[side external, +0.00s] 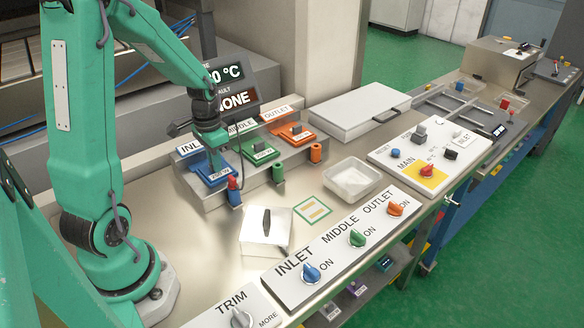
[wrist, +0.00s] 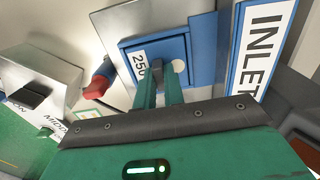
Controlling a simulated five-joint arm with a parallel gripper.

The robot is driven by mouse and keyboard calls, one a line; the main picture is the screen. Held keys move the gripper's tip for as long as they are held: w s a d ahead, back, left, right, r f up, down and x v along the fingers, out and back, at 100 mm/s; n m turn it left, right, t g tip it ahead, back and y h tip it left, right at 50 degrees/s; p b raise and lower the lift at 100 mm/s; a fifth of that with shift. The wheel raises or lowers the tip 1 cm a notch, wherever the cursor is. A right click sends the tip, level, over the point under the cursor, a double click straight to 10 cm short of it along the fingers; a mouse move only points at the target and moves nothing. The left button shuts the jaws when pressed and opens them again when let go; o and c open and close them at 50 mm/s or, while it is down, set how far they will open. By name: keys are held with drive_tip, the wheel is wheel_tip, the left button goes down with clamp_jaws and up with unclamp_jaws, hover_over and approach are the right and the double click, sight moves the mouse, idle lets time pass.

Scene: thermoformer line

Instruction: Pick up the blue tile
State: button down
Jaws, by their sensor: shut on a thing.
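The blue tile (side external: 207,179), with a white label, lies at the INLET place of the stepped metal stand. In the wrist view the blue tile (wrist: 131,47) shows its "250" label and a dark knob. My gripper (side external: 212,158) reaches down onto the tile from above. In the wrist view my gripper (wrist: 160,78) has its two fingers close together, shut on the tile's knob. The fingers hide part of the knob. I cannot tell whether the tile is clear of its seat.
A green tile (side external: 262,153) and an orange tile (side external: 297,134) sit to the right on the same stand. A blue plug with a red top (side external: 233,190) is close in front. A white tray (side external: 352,180) and a metal box (side external: 265,232) stand on the table.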

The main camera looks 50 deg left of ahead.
drive_tip(key=shift+r, duration=0.1)
drive_tip(key=shift+r, duration=0.7)
drive_tip(key=r, duration=0.1)
drive_tip(key=d+r, duration=0.1)
drive_tip(key=r, duration=0.1)
drive_tip(key=d+r, duration=0.6)
drive_tip(key=d, duration=0.4)
drive_tip(key=shift+d+r, duration=0.2)
drive_tip(key=shift+d, duration=0.15)
drive_tip(key=shift+w, duration=0.1)
